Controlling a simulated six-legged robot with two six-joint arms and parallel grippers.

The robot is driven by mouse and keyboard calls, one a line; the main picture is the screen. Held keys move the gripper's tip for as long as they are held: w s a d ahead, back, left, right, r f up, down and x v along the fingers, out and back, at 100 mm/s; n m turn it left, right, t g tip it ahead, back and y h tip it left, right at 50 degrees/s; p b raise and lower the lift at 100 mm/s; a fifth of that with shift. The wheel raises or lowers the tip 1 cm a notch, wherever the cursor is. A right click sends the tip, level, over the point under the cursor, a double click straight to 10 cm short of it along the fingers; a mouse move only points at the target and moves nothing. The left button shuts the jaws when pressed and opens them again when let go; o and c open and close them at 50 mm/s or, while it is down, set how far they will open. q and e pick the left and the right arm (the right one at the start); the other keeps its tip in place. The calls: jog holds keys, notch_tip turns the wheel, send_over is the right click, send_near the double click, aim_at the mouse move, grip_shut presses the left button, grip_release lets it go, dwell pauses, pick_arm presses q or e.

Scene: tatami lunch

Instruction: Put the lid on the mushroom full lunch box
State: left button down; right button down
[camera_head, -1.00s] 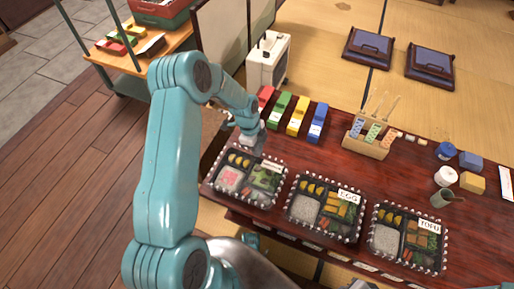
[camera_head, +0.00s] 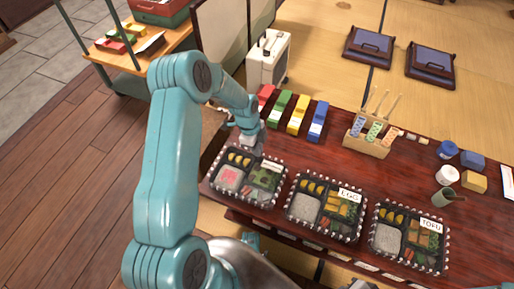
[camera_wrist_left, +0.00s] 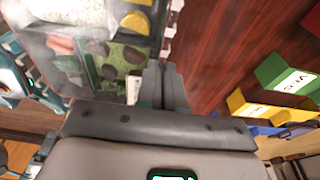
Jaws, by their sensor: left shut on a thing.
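The mushroom lunch box (camera_head: 239,196) is the leftmost of three boxes in a row along the table's front edge. It holds rice with a pink patch, yellow pieces and greens with brown pieces. In the left wrist view the box (camera_wrist_left: 166,22) fills the upper left. A faint see-through sheen over the food there looks like the clear lid (camera_wrist_left: 62,20); its outline is hard to tell. My left gripper (camera_head: 250,146) is at the far side of this box. In the wrist view its fingers (camera_wrist_left: 163,72) are shut at the box's edge, apparently on the lid. My right gripper is not in view.
The egg box (camera_head: 303,207) and the tofu box (camera_head: 387,239) stand to the right. Red, green, yellow and blue blocks (camera_head: 298,115) stand behind the boxes, close to my left gripper. A wooden holder (camera_head: 366,142) stands farther right. Bare table lies between.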

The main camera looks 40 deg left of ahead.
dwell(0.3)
pick_arm(q)
jog(key=c, duration=0.6)
grip_release()
jog(key=shift+c, duration=0.2)
notch_tip(320, 180, up, 8)
jog(key=p, duration=0.5)
